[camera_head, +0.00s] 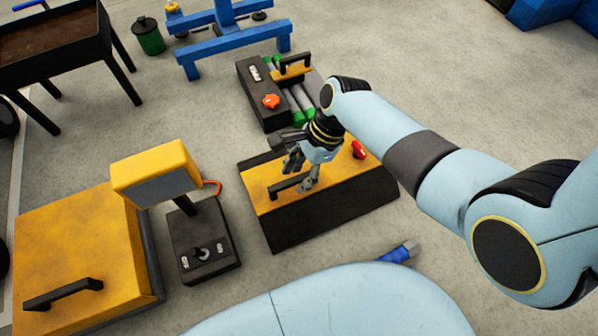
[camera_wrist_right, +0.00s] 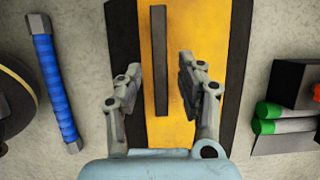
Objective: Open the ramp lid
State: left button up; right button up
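The ramp lid appears to be the sloped yellow top (camera_head: 262,174) of a black-sided box in the middle of the head view; it lies closed. A black bar handle (camera_head: 287,186) stands on it. My right gripper (camera_head: 303,176) is over this lid at the handle. In the right wrist view, the handle (camera_wrist_right: 159,60) runs between the two spread fingers of the gripper (camera_wrist_right: 158,76), with gaps on both sides. The gripper is open and holds nothing. A red knob (camera_head: 358,149) sits on the lid's right part. My left gripper is not in view.
Left of the box are a dark control box (camera_head: 205,250), a yellow-headed post (camera_head: 156,172) and another yellow panel (camera_head: 70,240) with a black handle. Behind is a dark box with an orange knob (camera_head: 271,101). A blue-handled tool (camera_head: 400,252) lies on the floor in front.

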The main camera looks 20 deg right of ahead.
grip_shut()
dwell(0.3)
jog(key=shift+r, duration=0.1)
